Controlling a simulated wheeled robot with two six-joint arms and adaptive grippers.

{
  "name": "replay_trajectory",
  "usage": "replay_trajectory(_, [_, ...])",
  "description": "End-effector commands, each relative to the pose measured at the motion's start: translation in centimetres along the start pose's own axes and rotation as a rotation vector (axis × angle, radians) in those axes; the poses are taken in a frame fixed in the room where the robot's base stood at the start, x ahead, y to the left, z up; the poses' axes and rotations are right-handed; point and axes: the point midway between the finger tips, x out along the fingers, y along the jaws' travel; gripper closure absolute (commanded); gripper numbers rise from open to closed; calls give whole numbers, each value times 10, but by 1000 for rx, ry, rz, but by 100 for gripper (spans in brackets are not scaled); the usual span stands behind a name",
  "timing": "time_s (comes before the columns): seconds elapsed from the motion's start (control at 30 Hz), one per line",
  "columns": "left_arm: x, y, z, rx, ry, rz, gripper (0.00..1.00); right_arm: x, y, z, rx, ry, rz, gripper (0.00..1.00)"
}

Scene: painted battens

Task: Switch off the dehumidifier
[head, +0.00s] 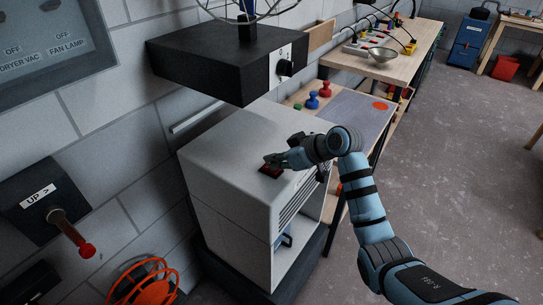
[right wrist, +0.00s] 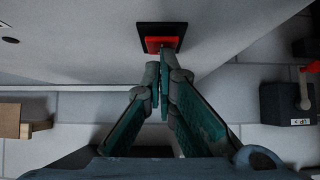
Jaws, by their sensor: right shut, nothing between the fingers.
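The dehumidifier (head: 225,165) is a grey-white box with a louvred front, standing left of centre in the head view. On its top is a red rocker switch (head: 271,170) in a black frame. The switch also shows in the right wrist view (right wrist: 154,44), at the top middle. My right gripper (head: 274,161) is shut and empty, its fingertips right at the switch and partly covering it in the head view. In the right wrist view the fingertips (right wrist: 163,62) overlap the switch's near edge; I cannot tell whether they press it. My left gripper is not in view.
A black box with a knob (head: 220,60) overhangs behind the dehumidifier. A wall lever with a red tip (head: 72,235) and an orange coil (head: 148,285) are at left. A bench with coloured knobs (head: 325,89) stands behind. The floor at right is clear.

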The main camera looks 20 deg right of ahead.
Motion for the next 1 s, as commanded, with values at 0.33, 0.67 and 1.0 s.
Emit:
replay_trajectory(0.33, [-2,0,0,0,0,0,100,-2,0,1,0,0,0,100])
replay_trajectory(0.67, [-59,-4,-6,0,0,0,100,-33,0,-38,3,0,3,100])
replay_trajectory(1.0, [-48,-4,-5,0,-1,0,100,-102,1,-46,0,0,8,100])
